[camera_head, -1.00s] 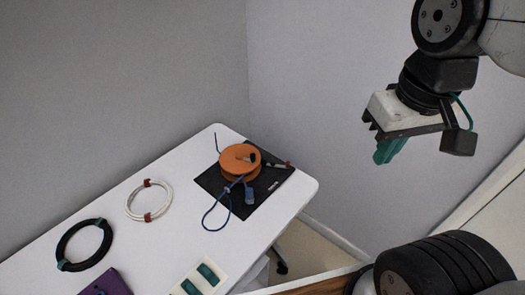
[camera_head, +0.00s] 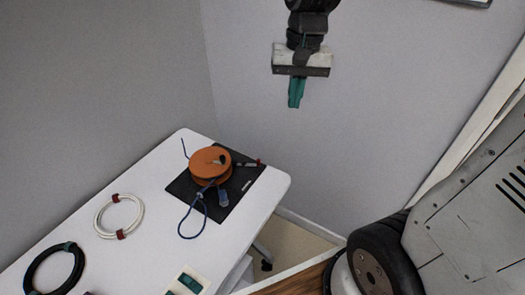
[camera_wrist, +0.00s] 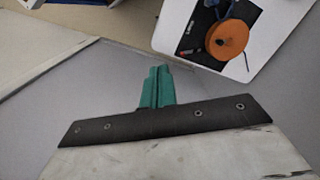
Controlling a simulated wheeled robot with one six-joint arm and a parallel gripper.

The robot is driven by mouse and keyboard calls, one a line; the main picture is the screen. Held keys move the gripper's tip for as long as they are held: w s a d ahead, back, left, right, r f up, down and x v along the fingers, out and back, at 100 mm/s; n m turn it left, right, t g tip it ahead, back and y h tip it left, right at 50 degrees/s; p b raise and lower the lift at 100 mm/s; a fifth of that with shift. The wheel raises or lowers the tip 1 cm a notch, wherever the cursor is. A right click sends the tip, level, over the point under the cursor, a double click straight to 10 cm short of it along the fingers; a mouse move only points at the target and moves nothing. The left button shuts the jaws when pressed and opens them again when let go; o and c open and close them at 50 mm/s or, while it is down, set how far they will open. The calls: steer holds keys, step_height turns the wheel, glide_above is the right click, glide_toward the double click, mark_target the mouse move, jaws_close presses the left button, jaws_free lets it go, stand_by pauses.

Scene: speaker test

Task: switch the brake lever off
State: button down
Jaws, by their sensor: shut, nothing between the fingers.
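An orange cable reel (camera_head: 205,174) sits on a black mat (camera_head: 226,206) at the table's far right corner. A dark knob-like part (camera_head: 220,160) is on top of the reel. My gripper (camera_head: 296,104) has teal fingers pointing down, shut and empty, high above and right of the reel, touching nothing. In the wrist view the fingers (camera_wrist: 159,72) are together and the reel (camera_wrist: 228,40) is at upper right.
The white table (camera_head: 150,240) holds a white cable coil (camera_head: 101,214), a black coil (camera_head: 30,272) and a pale tray with green parts (camera_head: 171,293). Walls stand behind; the air around my gripper is clear.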

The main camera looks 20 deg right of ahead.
steer(key=w+d+f+m+g, duration=0.1)
steer(key=w+f+m, duration=0.1)
steer(key=w+f, duration=0.6)
steer(key=w+d+f+m+y, duration=0.1)
steer(key=w+f+m, duration=0.2)
steer(key=w+f, duration=0.6)
steer(key=shift+w+d+f+g, duration=0.25)
steer(key=shift+f+g, duration=0.15)
steer(key=shift+f, duration=0.3)
steer(key=shift+s+a+f, duration=0.75)
steer(key=shift+a+f, duration=0.05)
steer(key=shift+f, duration=0.8)
steer(key=shift+s+a+f, duration=0.75)
steer(key=shift+f, duration=0.85)
steer(key=shift+s+a+f, duration=0.75)
steer(key=shift+a+f, duration=0.05)
steer(key=shift+f, duration=0.8)
